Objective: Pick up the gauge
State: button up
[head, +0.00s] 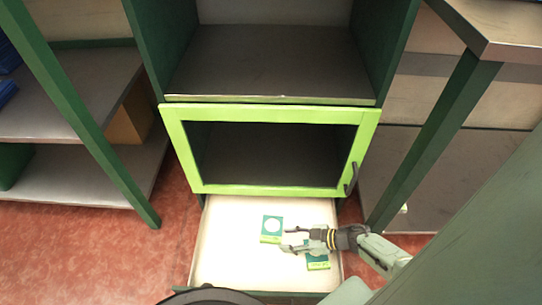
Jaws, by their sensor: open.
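In the head view, a small green-and-white item with a pale round face (271,224) lies in the open white drawer; it looks like the gauge, but it is too small to be sure. A second green-and-white box (318,263) lies to its lower right, partly hidden by my gripper. My gripper (285,240) reaches in from the right above the drawer, its open fingers pointing left. Nothing shows between the fingers. The fingertips are close to the lower right edge of the first item; I cannot tell whether they touch it.
The pulled-out drawer (222,262) has bare floor at its left. Above it stands a cabinet with a bright green framed door (265,189) and dark handle. Red floor (95,260) is clear at lower left.

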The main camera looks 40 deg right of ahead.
aim_at(270, 238)
jog(key=x, duration=0.6)
jog(key=shift+w+a+b, duration=0.15)
jog(key=shift+w+b, duration=0.15)
jog(key=shift+w, duration=0.15)
jog(key=shift+r, duration=0.1)
grip_shut()
